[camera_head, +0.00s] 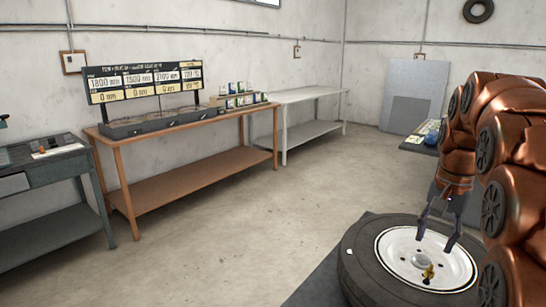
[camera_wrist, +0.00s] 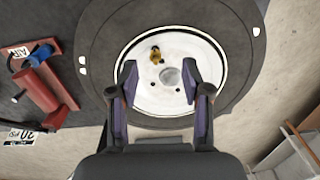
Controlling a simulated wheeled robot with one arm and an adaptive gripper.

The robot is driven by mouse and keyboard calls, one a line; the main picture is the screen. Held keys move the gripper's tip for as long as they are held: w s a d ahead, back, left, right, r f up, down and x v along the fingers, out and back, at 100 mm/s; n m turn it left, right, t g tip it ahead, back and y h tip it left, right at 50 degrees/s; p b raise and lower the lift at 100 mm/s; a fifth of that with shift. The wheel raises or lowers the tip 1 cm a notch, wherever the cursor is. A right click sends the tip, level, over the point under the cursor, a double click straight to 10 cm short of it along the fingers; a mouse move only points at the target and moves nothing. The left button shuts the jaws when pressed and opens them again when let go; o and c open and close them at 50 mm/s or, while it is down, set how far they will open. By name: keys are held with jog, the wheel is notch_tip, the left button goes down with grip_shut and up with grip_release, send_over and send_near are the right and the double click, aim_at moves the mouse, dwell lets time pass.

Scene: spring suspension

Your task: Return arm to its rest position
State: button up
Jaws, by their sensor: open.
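My gripper (camera_head: 436,246) hangs above the wheel at the lower right of the head view, with its fingers pointing down. In the wrist view my gripper (camera_wrist: 166,80) is open, with nothing between its fingers. The wheel has a black tyre (camera_head: 361,266) and a white rim (camera_head: 399,247), and it lies flat on a dark surface. A small brass piece (camera_head: 428,273) sits on the rim; it also shows in the wrist view (camera_wrist: 156,55). My copper-coloured arm fills the right side of the head view and hides part of the wheel.
A red tool (camera_wrist: 49,89) with a blue end lies beside the tyre, near an AIR label. A wooden bench (camera_head: 188,136) with a display board (camera_head: 145,82) stands along the left wall, beside a grey bench (camera_head: 308,96). The floor (camera_head: 215,240) between is clear.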

jog(key=s+a+f+n+p, duration=0.1)
jog(key=s+a+f+n, duration=0.2)
jog(key=s, duration=0.6)
jog(key=s+a+f+n+g, duration=0.1)
jog(key=s+a+f+n, duration=0.2)
jog(key=s+a+f, duration=0.2)
jog(key=s+a+f+n+g+p, duration=0.1)
jog(key=s+a+f+n, duration=0.2)
jog(key=s+a, duration=0.6)
jog(key=s+f, duration=0.1)
jog(key=s, duration=0.3)
jog(key=shift+s+a+f+p, duration=0.25)
jog(key=shift+s+p, duration=0.1)
jog(key=shift+s, duration=0.05)
